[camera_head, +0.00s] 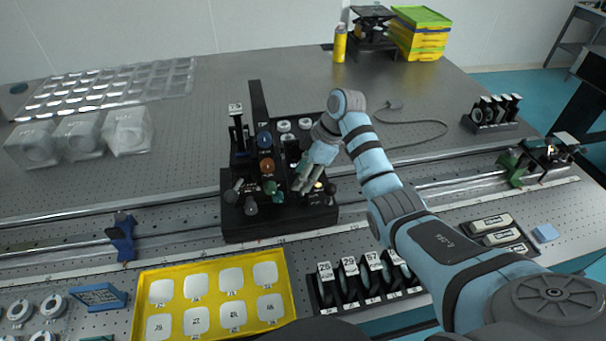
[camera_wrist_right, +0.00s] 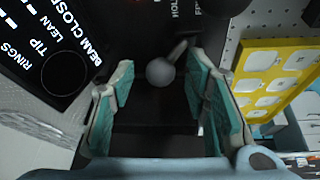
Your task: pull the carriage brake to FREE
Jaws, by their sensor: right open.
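The black carriage (camera_head: 280,222) sits on the rail at the middle of the head view, with several knobs and levers on it. My right gripper (camera_head: 304,185) is over the carriage's right part, pointing down. In the right wrist view its teal-padded jaws are open. The carriage brake lever (camera_wrist_right: 160,71) shows there as a grey ball on a short pale stem, between the fingertips and apart from both pads. Partly cut-off labels reading HOL and F are printed beyond it. In the head view I cannot single out the lever near the gripper. My left gripper is not in view.
Blue, orange and green knobs (camera_head: 266,165) crowd the carriage left of my gripper. A yellow tray (camera_head: 140,300) and a black rack of numbered discs (camera_head: 325,298) lie in front. A blue rail clamp (camera_head: 122,237) stands left. The table behind has free room.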

